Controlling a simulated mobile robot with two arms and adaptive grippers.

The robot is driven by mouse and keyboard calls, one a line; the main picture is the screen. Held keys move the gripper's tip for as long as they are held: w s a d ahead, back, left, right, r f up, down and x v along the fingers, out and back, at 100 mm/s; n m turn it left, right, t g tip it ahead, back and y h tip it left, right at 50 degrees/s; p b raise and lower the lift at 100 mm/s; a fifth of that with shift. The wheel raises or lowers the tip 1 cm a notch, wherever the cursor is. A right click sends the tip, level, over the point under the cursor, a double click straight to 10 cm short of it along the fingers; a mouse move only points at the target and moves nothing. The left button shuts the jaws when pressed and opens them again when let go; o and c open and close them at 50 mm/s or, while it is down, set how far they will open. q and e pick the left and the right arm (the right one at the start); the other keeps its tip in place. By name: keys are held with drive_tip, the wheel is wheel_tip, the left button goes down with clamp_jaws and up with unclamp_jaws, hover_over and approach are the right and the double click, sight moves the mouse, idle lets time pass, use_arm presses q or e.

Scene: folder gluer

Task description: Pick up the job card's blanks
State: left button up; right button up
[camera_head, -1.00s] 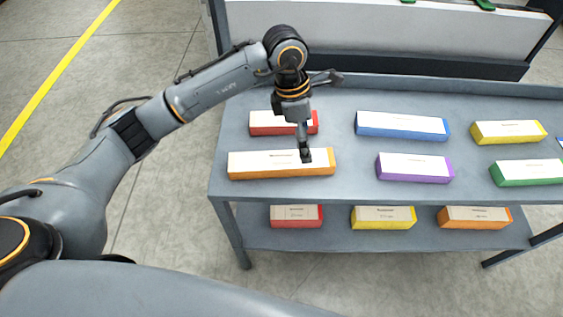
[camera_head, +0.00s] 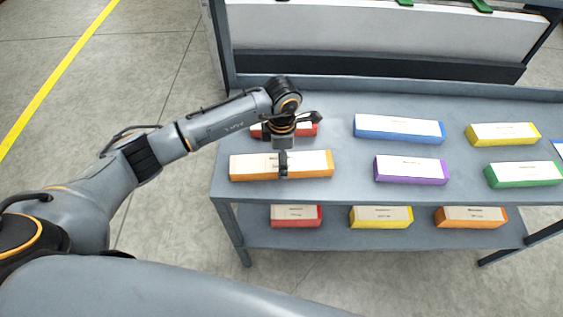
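Blanks lie in stacks with white tops and coloured sides on a grey two-level table. On the top level are orange (camera_head: 250,167), red (camera_head: 312,129), blue (camera_head: 400,128), purple (camera_head: 411,169), yellow (camera_head: 503,134) and green (camera_head: 523,174) stacks. On the lower shelf are red (camera_head: 296,216), yellow (camera_head: 381,217) and orange (camera_head: 471,218) stacks. My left gripper (camera_head: 283,164) points down at the middle of the long orange stack, a finger in front of its near side. Its grip is unclear. The arm partly hides the upper red stack. My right gripper and a readable job card are out of view.
The grey table (camera_head: 345,178) has bare gaps between the stacks. Behind it stands a white panel (camera_head: 380,40) with green clips (camera_head: 481,5) on top. Another blue-edged thing is cut off at the right edge. Open concrete floor lies to the left, with a yellow line (camera_head: 55,82).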

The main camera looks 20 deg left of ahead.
use_arm(q)
drive_tip(key=shift+f, duration=1.3)
drive_tip(key=c, duration=1.6)
drive_tip(key=shift+r, duration=0.1)
drive_tip(key=shift+c, duration=0.2)
drive_tip(key=shift+w+r, duration=0.1)
